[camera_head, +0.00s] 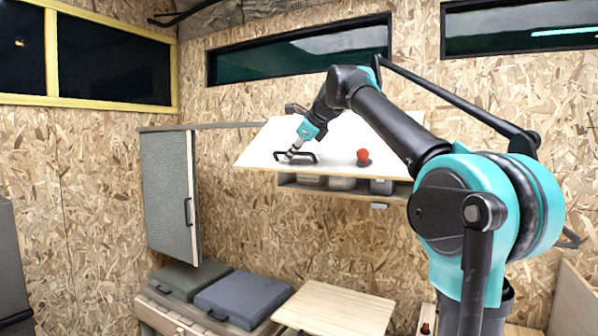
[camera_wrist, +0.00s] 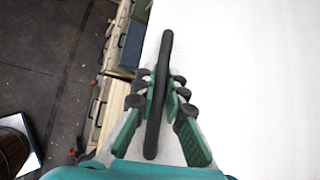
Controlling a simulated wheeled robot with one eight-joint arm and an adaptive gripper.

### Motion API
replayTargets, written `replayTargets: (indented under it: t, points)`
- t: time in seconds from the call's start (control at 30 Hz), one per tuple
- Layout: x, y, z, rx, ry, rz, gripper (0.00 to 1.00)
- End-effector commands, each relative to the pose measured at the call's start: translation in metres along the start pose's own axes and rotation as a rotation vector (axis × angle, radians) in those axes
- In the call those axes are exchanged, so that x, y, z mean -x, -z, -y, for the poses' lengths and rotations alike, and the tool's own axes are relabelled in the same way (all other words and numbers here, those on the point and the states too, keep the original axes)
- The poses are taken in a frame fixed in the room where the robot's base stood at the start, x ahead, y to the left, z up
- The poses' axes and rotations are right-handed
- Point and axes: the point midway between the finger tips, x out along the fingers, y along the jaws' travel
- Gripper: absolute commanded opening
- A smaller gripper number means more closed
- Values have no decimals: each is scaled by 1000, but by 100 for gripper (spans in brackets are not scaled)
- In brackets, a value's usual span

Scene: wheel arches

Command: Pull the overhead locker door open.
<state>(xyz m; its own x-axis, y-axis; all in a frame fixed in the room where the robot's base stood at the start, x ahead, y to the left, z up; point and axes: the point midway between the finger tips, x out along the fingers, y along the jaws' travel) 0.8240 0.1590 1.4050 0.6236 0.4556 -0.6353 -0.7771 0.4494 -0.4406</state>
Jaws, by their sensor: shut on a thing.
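The overhead locker door (camera_head: 325,133) is a white panel on the far wall. It is swung up and outward at a slant, with the locker opening (camera_head: 340,184) showing below it. A black bar handle (camera_head: 307,156) is on its outer face near the left end. My gripper (camera_head: 297,150) is shut on this handle. In the wrist view the dark handle (camera_wrist: 152,140) runs between the fingers of my gripper (camera_wrist: 162,85), against the white door (camera_wrist: 260,70). The hinge side is partly hidden behind my arm.
A red knob-like thing (camera_head: 363,156) shows on the door right of the handle. A grey-green cabinet door (camera_head: 166,190) stands at the left. Dark floor (camera_wrist: 40,65) shows in the wrist view.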

Motion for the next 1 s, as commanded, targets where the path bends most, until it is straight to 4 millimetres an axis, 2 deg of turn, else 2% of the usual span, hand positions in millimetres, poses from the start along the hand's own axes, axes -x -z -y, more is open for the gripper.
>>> replayTargets:
  t: [0.2,0.4,0.7,1.0]
  points:
    - [34,-34,1,-86,-91,0,0]
    - [53,-54,7,-84,-88,1,0]
    - [69,-70,14,-83,-86,1,0]
    - [72,-73,16,-83,-86,1,0]
